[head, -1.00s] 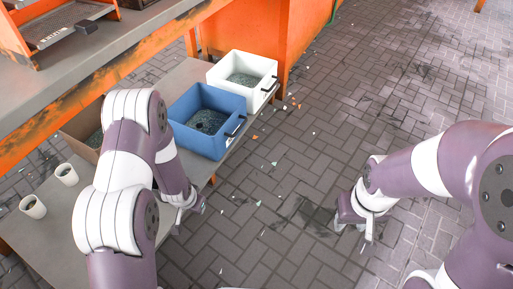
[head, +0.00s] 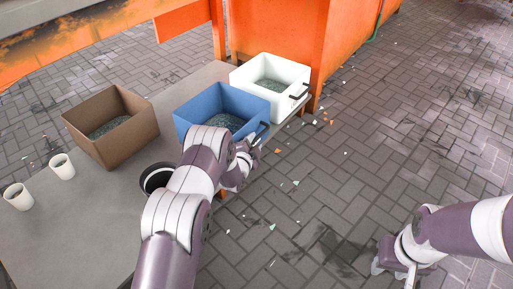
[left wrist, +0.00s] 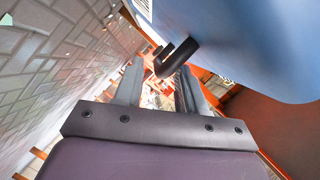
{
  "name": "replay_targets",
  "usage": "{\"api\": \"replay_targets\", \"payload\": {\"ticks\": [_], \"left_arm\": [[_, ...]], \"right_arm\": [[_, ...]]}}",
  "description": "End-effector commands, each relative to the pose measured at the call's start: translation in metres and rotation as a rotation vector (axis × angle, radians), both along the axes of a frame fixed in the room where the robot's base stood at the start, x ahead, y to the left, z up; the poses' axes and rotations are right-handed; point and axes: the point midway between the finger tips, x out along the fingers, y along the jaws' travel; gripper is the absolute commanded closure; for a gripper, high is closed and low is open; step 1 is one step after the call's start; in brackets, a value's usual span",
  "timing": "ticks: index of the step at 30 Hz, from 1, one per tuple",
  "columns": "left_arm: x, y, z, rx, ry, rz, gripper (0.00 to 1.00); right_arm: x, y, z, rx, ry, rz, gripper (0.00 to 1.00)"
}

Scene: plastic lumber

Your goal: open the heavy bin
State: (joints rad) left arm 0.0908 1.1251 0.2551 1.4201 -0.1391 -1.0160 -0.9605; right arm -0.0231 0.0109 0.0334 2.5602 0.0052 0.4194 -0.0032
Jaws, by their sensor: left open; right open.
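Three open-topped bins stand in a row on the grey table (head: 85,225): a brown one (head: 128,140), a blue one (head: 185,120) and a white one (head: 258,98). Each holds grey-green material. Nothing visible marks one as heavy. My left gripper (head: 246,150) is at the blue bin's front right side, near its black handle. In the left wrist view my left gripper (left wrist: 163,85) is open, with the black handle (left wrist: 175,57) at its fingertips and the blue wall (left wrist: 260,45) beside it. I cannot tell whether they touch. My right gripper (head: 397,268) is open and empty over the floor.
Two white cups (head: 62,167) stand at the table's left. A dark round container (head: 155,178) is partly hidden behind my left arm. An orange structure (head: 275,40) stands behind the white bin. The paved floor (head: 410,140) at right is mostly open, with small scraps.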

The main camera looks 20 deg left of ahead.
Motion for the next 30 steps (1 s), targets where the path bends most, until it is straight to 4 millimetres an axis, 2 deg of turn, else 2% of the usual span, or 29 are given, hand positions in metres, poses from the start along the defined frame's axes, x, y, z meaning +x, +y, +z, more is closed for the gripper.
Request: {"api": "replay_targets", "payload": {"ticks": [1, 4, 8, 14, 15, 17, 18, 19, 26, 30], "left_arm": [[0.009, -0.001, -0.009, 0.000, -0.003, -0.001, 0.60], [0.023, -0.001, -0.009, 0.000, -0.001, 0.000, 0.60], [0.030, -0.001, -0.008, 0.000, 0.001, -0.001, 0.60], [0.031, -0.001, -0.006, -0.001, 0.002, 0.000, 0.60], [0.031, -0.001, -0.006, -0.001, 0.002, 0.000, 0.63], [0.031, -0.001, -0.006, -0.001, 0.002, 0.000, 0.83], [0.031, -0.001, -0.006, -0.001, 0.002, 0.000, 0.96], [0.030, -0.001, -0.006, -0.001, 0.002, 0.000, 1.00], [0.028, -0.003, -0.005, -0.001, 0.003, -0.001, 1.00], [0.013, -0.014, -0.001, -0.002, 0.006, -0.001, 1.00]], "right_arm": [[0.000, 0.000, -0.015, 0.000, 0.000, 0.000, 0.57], [0.000, 0.000, -0.022, 0.000, 0.000, 0.000, 0.57], [0.000, 0.000, -0.024, 0.000, -0.001, 0.000, 0.57], [0.000, 0.000, -0.023, 0.000, -0.001, 0.000, 0.57], [0.000, 0.000, -0.023, 0.000, -0.001, 0.000, 0.57], [0.000, 0.000, -0.023, 0.000, -0.001, 0.000, 0.57], [0.000, 0.000, -0.023, 0.000, -0.001, 0.000, 0.57], [0.000, 0.000, -0.023, 0.000, -0.001, 0.000, 0.57], [0.000, 0.000, -0.020, 0.000, -0.001, 0.000, 0.57], [0.000, 0.000, -0.005, 0.000, -0.001, 0.000, 0.57]]}}
